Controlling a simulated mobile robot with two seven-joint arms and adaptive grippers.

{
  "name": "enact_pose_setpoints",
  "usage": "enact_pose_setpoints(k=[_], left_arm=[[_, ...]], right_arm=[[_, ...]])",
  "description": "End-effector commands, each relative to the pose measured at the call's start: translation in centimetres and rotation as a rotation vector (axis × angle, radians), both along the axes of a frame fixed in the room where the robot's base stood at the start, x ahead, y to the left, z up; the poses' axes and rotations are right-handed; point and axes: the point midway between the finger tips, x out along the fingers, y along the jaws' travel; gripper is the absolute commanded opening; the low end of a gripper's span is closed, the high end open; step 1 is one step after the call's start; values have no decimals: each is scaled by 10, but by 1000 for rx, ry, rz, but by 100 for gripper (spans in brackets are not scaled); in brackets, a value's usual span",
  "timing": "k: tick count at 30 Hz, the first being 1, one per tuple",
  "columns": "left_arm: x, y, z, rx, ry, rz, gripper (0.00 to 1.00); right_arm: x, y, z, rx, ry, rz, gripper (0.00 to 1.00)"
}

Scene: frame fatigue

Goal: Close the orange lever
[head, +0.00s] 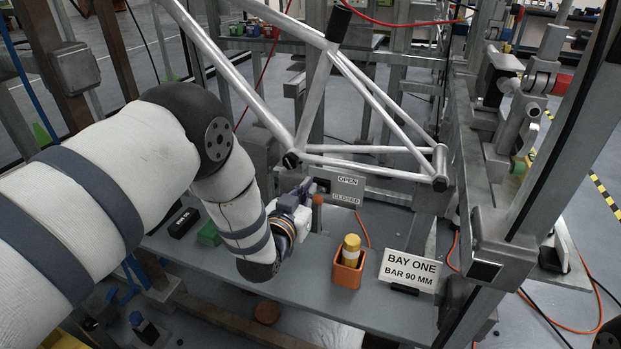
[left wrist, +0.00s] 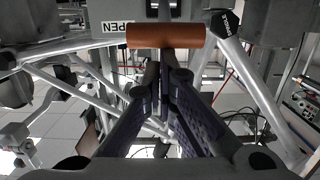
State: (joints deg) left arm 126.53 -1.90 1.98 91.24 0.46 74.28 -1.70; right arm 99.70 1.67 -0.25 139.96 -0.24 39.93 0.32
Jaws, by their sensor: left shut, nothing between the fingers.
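The orange lever (head: 318,199) shows in the head view as a small orange-brown grip in front of a grey panel (head: 348,186) lettered OPEN above CLOSED. In the left wrist view the lever (left wrist: 165,36) is a horizontal orange bar at the top centre, just beyond my fingertips. My left gripper (head: 304,190) is shut and empty, immediately left of the lever. In the left wrist view its dark fingers (left wrist: 165,68) come together just under the bar; whether they touch it I cannot tell. The word OPEN is partly visible beside the bar. My right gripper is not in view.
A silver bicycle frame (head: 325,87) spans above the panel. On the grey bench are an orange holder (head: 348,274) with a yellow cylinder (head: 351,247) and a BAY ONE sign (head: 411,272). A black box (head: 184,222) lies left of my arm. Metal uprights stand at the right.

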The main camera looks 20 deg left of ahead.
Motion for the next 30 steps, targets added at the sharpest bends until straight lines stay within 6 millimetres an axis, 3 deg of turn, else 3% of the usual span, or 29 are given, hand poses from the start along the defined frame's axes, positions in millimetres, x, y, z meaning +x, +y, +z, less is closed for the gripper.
enact_pose_setpoints(k=[15,30], left_arm=[[-20,1,-51,0,4,0,0],[-21,1,-74,0,0,0,0]], right_arm=[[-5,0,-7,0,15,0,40],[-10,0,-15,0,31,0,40]])
